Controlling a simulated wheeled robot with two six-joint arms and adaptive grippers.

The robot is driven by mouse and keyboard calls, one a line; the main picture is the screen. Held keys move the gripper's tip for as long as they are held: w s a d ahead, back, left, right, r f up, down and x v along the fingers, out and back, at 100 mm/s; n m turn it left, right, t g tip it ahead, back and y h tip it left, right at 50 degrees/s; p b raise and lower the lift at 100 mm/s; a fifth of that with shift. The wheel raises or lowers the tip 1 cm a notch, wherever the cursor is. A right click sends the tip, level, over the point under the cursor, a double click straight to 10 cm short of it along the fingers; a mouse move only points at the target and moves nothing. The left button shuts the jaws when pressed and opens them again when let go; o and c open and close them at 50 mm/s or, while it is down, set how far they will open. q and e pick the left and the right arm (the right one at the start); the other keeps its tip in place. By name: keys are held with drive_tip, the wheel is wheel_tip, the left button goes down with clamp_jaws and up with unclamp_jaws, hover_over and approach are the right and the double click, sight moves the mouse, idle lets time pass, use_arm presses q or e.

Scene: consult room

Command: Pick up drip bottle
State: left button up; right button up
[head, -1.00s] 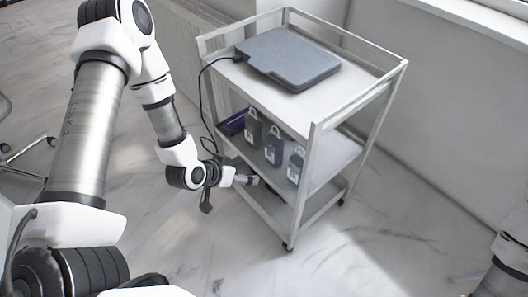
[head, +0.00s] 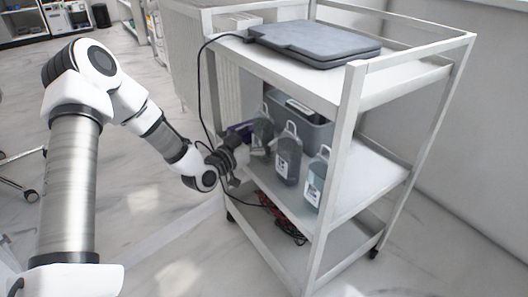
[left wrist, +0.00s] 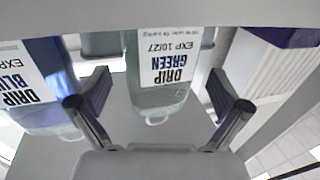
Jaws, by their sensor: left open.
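Three drip bottles stand in a row on the cart's middle shelf. The leftmost bottle (head: 263,137) is partly hidden by my left gripper (head: 241,152). In the left wrist view, upside down, a bottle labelled DRIP GREEN (left wrist: 160,98) lies in line between the open fingers of my left gripper (left wrist: 158,76). I see no finger touching it. The DRIP BLUE bottle (left wrist: 42,85) is beside it, outside the left finger. My right gripper is out of view.
The cart's front post (head: 340,165) is at the right. A grey device (head: 315,45) with a cable lies on top.

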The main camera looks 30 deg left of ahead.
use_arm(q)
drive_tip(key=shift+w+d+f, duration=0.1)
drive_tip(key=shift+w+f, duration=0.1)
drive_tip(key=shift+w, duration=0.6)
drive_tip(key=shift+w+r, duration=0.2)
drive_tip(key=c, duration=1.4)
drive_tip(key=shift+r, duration=0.15)
